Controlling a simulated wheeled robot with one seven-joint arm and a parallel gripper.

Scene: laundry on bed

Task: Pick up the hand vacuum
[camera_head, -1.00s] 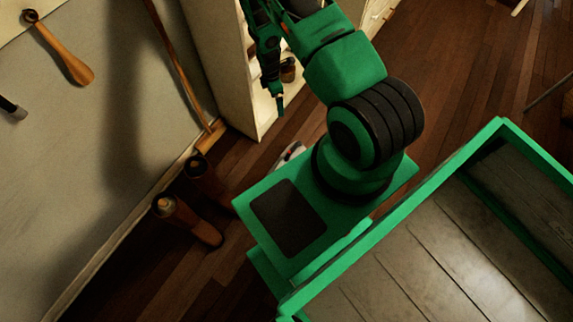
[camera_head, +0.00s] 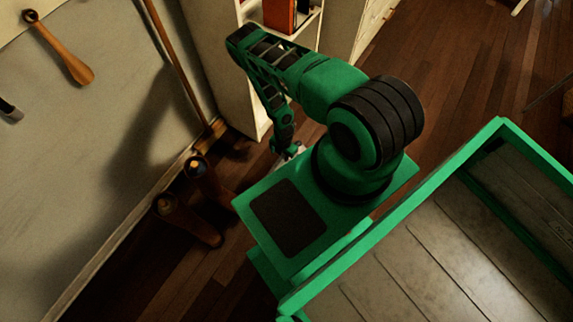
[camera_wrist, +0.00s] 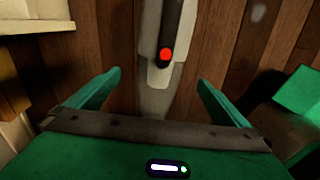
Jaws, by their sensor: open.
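The hand vacuum (camera_wrist: 157,78) shows in the wrist view as a long light-grey body with a dark strip and a red button, lying on the wooden floor. My gripper (camera_wrist: 160,85) is open, its two green fingers spread to either side of the vacuum's near part. No contact between the fingers and the vacuum can be made out. In the head view a small pale part of the vacuum (camera_head: 291,154) shows beside my gripper's lower end (camera_head: 282,148); my arm and base hide the rest.
Brown boots (camera_head: 190,218) stand on the floor at the left, near the wall. A white shelf unit (camera_head: 215,60) stands behind my arm, and a long wooden pole (camera_head: 178,65) leans by it. Open wooden floor (camera_head: 450,60) lies at the right.

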